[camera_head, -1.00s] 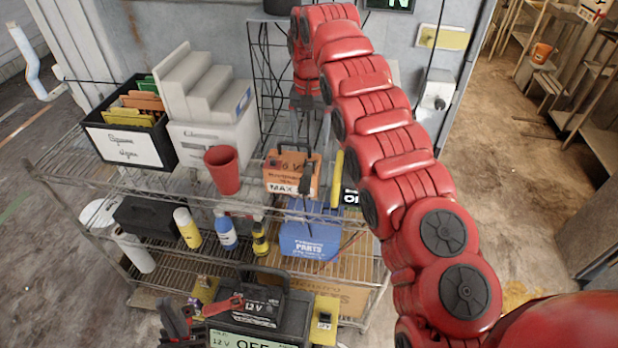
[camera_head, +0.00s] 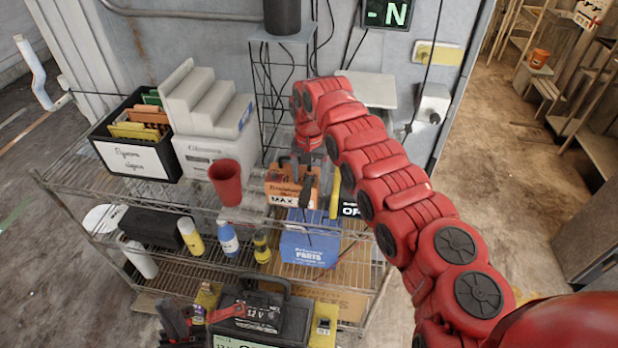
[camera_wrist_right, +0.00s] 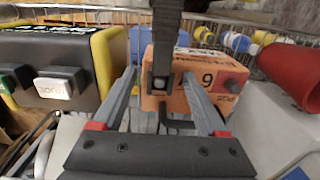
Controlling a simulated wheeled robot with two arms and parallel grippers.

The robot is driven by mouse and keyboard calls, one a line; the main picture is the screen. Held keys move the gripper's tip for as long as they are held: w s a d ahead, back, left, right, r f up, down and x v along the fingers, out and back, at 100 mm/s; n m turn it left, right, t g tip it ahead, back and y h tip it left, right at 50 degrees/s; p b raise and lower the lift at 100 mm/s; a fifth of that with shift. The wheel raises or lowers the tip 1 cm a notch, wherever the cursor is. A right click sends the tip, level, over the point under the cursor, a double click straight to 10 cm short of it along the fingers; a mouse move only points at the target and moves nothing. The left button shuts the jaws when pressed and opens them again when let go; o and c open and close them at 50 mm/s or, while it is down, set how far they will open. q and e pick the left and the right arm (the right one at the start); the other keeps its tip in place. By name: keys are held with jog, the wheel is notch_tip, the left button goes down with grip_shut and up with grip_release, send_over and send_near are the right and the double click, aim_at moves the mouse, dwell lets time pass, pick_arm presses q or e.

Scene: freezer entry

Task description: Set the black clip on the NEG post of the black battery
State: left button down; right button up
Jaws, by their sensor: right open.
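The black battery (camera_head: 262,312), marked 12 V, stands low at the front of the rack in the head view. A red clip (camera_head: 228,312) lies at its left side; its NEG post cannot be made out. A slim black part, seemingly the black clip (camera_head: 306,190), is upright at the orange 6 V box (camera_head: 280,188). In the right wrist view this black part (camera_wrist_right: 166,45) stands between the open fingers of my right gripper (camera_wrist_right: 157,78), apart from both. My left gripper (camera_head: 175,322) seems to be the dark shape at the bottom left, mostly cut off.
A red cup (camera_head: 226,182), a white stepped holder (camera_head: 205,100) and a black bin (camera_head: 125,155) crowd the upper shelf. A blue parts box (camera_head: 308,245) and bottles stand below. In the wrist view a yellow-and-black device (camera_wrist_right: 65,65) is close on the left.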

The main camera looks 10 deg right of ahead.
grip_shut()
jog(key=shift+r, duration=0.15)
dwell(0.4)
